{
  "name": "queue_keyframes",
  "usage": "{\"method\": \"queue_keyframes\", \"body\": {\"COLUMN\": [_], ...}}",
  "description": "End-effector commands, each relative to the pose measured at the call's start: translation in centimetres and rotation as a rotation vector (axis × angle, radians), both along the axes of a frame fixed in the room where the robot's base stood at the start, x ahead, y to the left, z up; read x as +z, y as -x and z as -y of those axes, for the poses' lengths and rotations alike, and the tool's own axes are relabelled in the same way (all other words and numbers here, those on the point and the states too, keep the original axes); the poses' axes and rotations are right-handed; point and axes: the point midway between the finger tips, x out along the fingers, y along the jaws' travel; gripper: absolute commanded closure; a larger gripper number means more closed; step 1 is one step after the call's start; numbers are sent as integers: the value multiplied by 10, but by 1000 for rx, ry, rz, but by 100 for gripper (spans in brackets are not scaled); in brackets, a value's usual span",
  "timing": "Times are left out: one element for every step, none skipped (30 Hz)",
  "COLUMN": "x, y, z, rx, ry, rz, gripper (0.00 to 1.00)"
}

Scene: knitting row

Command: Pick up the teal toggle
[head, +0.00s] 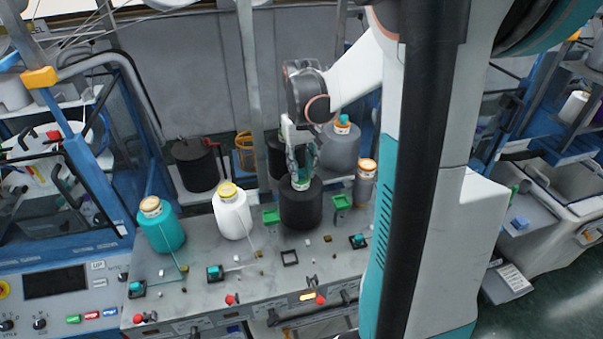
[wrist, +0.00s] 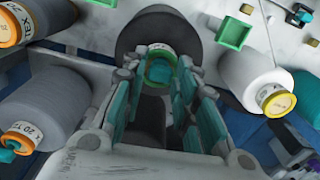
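My gripper (wrist: 158,75) has its fingers apart, one on each side of the top of a black yarn cone (wrist: 187,27). In the head view my gripper (head: 302,172) points down at that black cone (head: 301,208). A small teal piece (wrist: 158,71) sits inside the cone's green-and-white top, between the fingers; I cannot tell whether they touch it. Teal toggles on dark square bases stand on the grey machine top: one at left (head: 136,288), one in the middle (head: 214,271) and one at right (head: 357,240). One teal toggle shows at upper right in the wrist view (wrist: 300,15).
A teal cone (head: 162,230) and a white cone (head: 232,216) stand left of the black one. Grey cones (head: 341,152) stand behind and right. Green trays (head: 271,217) flank the black cone. An empty dark square frame (head: 290,258) lies in front.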

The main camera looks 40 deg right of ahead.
Motion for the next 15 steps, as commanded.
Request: {"method": "queue_keyframes", "body": {"x": [0, 0, 0, 0, 0, 0, 0, 0, 0, 0, 0, 1, 1, 1, 2], "y": [0, 0, 0, 0, 0, 0, 0, 0, 0, 0, 0, 0, 0, 0, 0], "z": [0, 0, 0, 0, 0, 0, 0, 0, 0, 0, 0, 0, 0, 0, 0], "rx": [0, 0, 0, 0, 0, 0, 0, 0, 0, 0, 0, 0, 0, 0, 0], "ry": [0, 0, 0, 0, 0, 0, 0, 0, 0, 0, 0, 0, 0, 0, 0], "rz": [0, 0, 0, 0, 0, 0, 0, 0, 0, 0, 0, 0, 0, 0, 0], "gripper": [83, 86, 86, 86, 86, 86, 86, 86, 86, 86, 86, 86, 86, 86, 86]}}
